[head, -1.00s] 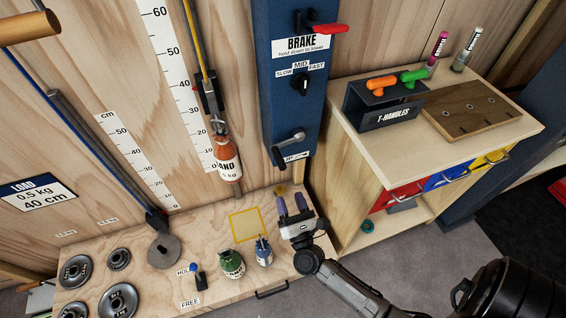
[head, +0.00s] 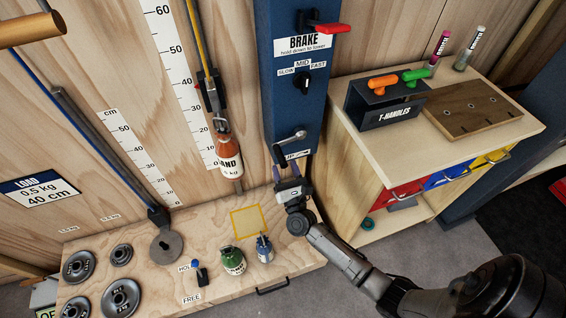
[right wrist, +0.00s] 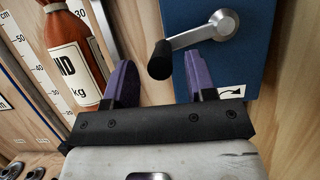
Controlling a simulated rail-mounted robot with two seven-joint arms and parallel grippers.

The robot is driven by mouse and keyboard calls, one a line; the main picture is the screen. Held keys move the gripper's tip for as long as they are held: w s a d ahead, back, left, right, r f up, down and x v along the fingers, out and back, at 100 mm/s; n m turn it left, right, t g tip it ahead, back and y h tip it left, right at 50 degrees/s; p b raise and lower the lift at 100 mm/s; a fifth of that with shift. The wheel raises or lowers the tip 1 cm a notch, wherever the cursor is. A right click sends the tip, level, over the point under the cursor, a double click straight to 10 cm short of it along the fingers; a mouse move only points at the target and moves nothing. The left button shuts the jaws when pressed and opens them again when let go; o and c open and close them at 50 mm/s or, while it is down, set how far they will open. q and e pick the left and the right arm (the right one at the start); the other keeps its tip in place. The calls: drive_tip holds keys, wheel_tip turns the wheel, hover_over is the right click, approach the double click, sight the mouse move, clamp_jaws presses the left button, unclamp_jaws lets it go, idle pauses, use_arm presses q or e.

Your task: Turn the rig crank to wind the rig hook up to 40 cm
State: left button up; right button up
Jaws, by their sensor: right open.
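The rig crank (head: 292,141) is a metal arm low on the blue column; its black knob (right wrist: 160,62) shows in the right wrist view. My right gripper (head: 291,160) is open just below the crank. In the right wrist view its purple fingers (right wrist: 160,78) lie either side of the knob in the picture; I cannot tell whether the knob is between them in depth. A brown SAND weight (head: 228,153) hangs under a yellow rope beside the larger cm scale (head: 183,75), its top near 30. I cannot make out the hook itself. My left gripper is not in view.
The red brake lever (head: 325,28) and speed knob (head: 303,83) are above the crank. A LOAD sign (head: 40,190) reads 0.5 kg, 40 cm. A green bottle (head: 232,261) and blue bottle (head: 264,249) stand on the bench below. A cabinet with T-handles (head: 383,86) is at right.

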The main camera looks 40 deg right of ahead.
drive_tip(key=shift+x, duration=1.2)
drive_tip(key=shift+c, duration=0.3)
clamp_jaws()
